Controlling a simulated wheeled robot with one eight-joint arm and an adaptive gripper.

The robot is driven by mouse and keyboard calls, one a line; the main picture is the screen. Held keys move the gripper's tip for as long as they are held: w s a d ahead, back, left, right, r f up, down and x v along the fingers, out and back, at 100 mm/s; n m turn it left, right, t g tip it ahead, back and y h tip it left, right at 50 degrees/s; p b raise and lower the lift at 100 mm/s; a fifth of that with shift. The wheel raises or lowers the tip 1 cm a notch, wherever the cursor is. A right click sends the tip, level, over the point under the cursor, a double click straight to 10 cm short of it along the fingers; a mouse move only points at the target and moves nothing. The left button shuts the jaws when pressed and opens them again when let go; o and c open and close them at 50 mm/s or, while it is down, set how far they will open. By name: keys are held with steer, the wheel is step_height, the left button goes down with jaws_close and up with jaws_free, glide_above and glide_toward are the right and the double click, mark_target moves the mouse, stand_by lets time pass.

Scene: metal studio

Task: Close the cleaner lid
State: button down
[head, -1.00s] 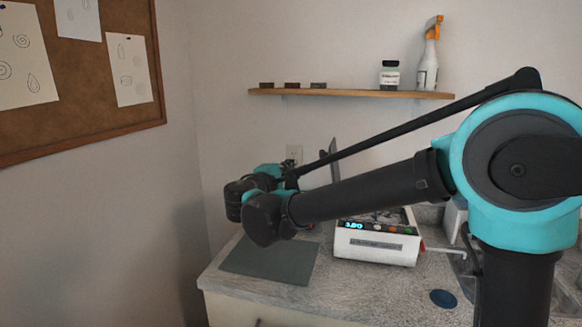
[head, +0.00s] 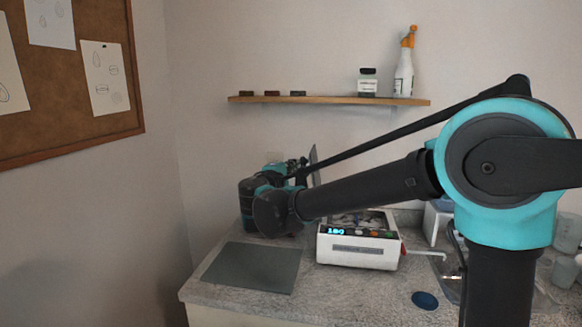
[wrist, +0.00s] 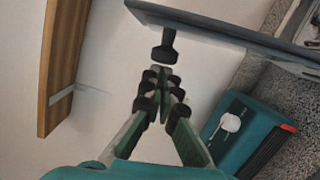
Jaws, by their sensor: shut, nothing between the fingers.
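The cleaner (head: 357,252) is a white box with a lit display on the counter. Its lid (head: 314,165) stands raised at the back left, seen nearly edge-on, so the top is open. In the wrist view the lid (wrist: 235,35) is a dark grey plate across the upper right, with a black knob (wrist: 165,46) sticking out from it. My gripper (wrist: 163,73) is shut and empty, its fingertips just below the knob; I cannot tell whether they touch it. In the head view my arm's end is left of the lid, and the fingers are mostly hidden.
A grey mat (head: 250,268) lies left of the cleaner and a blue disc (head: 425,300) to its right. A wall shelf (head: 330,100) holds a jar and a spray bottle. A teal box (wrist: 245,135) sits on the counter at the wrist view's lower right.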

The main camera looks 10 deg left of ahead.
steer(key=d+r+m+g, duration=0.1)
steer(key=d+m+g, duration=0.1)
steer(key=d+m, duration=1.05)
steer(key=w+d+f+m+y, duration=0.1)
steer(key=d+f+m+y, duration=0.2)
steer(key=d+f, duration=0.9)
steer(key=shift+w+d+f+m+y, duration=0.35)
steer(key=shift+d+m, duration=1)
steer(key=shift+d, duration=0.75)
